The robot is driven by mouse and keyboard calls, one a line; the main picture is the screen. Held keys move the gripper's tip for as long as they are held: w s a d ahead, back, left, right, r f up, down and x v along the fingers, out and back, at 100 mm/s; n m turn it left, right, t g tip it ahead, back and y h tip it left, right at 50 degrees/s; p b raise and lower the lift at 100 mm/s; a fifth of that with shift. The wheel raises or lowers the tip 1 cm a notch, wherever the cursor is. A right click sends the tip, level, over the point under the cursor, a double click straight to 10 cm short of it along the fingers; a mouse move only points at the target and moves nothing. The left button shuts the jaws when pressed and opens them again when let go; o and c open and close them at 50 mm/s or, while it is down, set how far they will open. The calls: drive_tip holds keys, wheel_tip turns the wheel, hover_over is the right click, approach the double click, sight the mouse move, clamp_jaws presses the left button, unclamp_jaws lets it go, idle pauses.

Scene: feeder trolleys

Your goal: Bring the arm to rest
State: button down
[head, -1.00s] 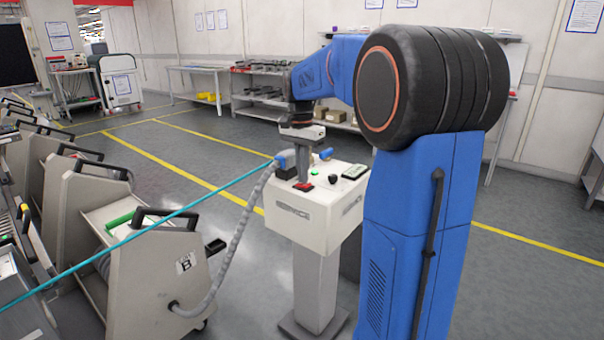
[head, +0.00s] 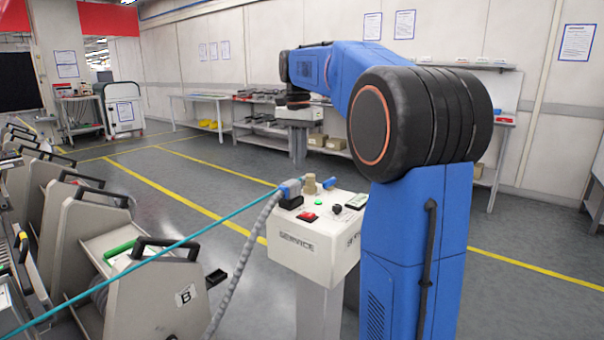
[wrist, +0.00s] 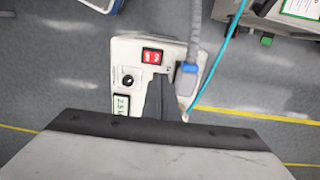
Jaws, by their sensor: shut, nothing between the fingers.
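My blue arm reaches out above the white service box (head: 300,254). My gripper (head: 298,160) points down and hangs clear above the back of the box. Its fingers are shut with nothing between them. In the wrist view the dark fingers (wrist: 157,100) cover part of the box top (wrist: 125,48). A grey hose plug with a blue collar (head: 290,188) stands at the left of the box top, apart from my gripper. It also shows in the wrist view (wrist: 187,76).
A red switch (head: 307,216), a black knob (head: 337,209) and a small display (head: 357,200) sit on the box. A teal cable (head: 215,210) crosses the left side. Grey trolleys (head: 160,290) stand at left. Shelves (head: 262,130) line the back wall. The floor between is free.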

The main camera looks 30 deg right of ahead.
drive_tip(key=shift+r, duration=0.35)
idle(0.3)
